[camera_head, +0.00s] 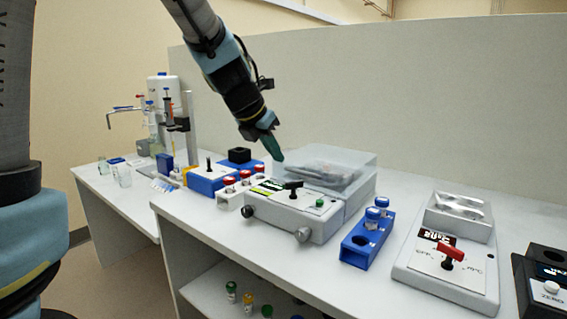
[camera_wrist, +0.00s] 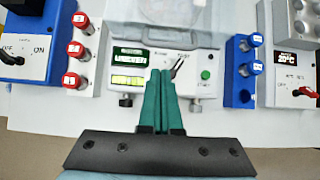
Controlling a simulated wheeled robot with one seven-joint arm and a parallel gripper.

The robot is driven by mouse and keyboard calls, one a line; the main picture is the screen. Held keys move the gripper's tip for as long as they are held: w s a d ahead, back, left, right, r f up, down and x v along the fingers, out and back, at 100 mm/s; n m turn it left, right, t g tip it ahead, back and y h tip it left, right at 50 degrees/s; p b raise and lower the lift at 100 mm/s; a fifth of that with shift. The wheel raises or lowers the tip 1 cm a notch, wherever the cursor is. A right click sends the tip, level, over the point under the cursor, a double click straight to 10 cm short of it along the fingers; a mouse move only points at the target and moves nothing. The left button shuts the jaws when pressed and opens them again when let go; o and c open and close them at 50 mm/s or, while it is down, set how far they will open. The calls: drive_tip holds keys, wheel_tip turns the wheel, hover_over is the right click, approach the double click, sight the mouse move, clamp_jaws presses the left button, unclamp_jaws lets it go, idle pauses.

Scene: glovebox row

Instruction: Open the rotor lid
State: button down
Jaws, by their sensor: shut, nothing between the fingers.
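The rotor lid (camera_head: 330,168) is a clear, greyish cover on the back part of a white centrifuge-like device (camera_head: 290,215); it looks closed. In the wrist view the lid (camera_wrist: 168,12) shows at the top, with a round shape faintly visible beneath it. My gripper (camera_head: 279,158) is shut and empty, above the device's front panel, just in front and left of the lid. In the wrist view its green fingers (camera_wrist: 160,75) are together and point at the panel, with the lid beyond their tips. The panel has a black lever (camera_head: 292,187), a green button (camera_head: 319,203) and displays.
A blue rack (camera_head: 355,250) with blue-capped vials stands right of the device. A white rack (camera_head: 232,197) with red-capped vials stands left. A device with a red lever (camera_head: 449,257) is farther right. The strip before the device is clear.

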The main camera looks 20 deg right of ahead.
drive_tip(key=b+x, duration=0.1)
drive_tip(key=x, duration=0.6)
drive_tip(key=shift+w+f, duration=0.1)
drive_tip(key=shift+f, duration=0.05)
drive_tip(key=shift+w+d+f+b, duration=0.15)
drive_tip(key=shift+d+f+b, duration=0.2)
drive_tip(key=shift+f, duration=0.05)
drive_tip(key=shift+r, duration=0.1)
